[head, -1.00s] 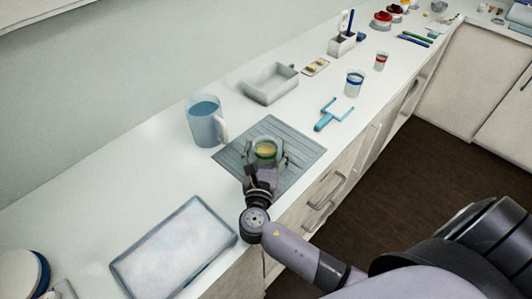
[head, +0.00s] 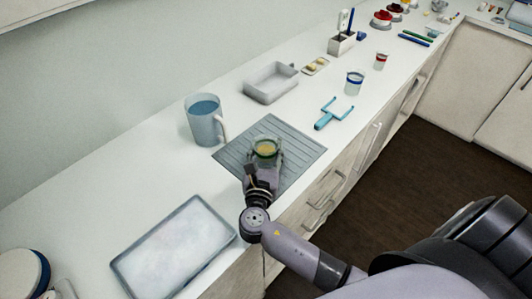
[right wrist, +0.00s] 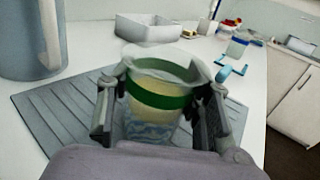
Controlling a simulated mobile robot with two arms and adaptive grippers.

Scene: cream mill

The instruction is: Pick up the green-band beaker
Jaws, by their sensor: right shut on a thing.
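The green-band beaker (head: 265,148) stands on the grey ribbed mat (head: 234,155) and holds a yellowish content. In the right wrist view the beaker (right wrist: 160,92) is upright between the two fingers, with its green band across the middle. My right gripper (head: 263,160) is shut on it, one finger on each side. Whether the beaker's base touches the mat is hidden. My left gripper is not in view.
A blue-filled jug (head: 203,120) stands behind left of the mat. A white tray (head: 271,95) is behind it, a blue squeegee-like tool (head: 333,112) and a blue-band beaker (head: 354,82) to the right. A shallow pan (head: 174,250) lies at front left.

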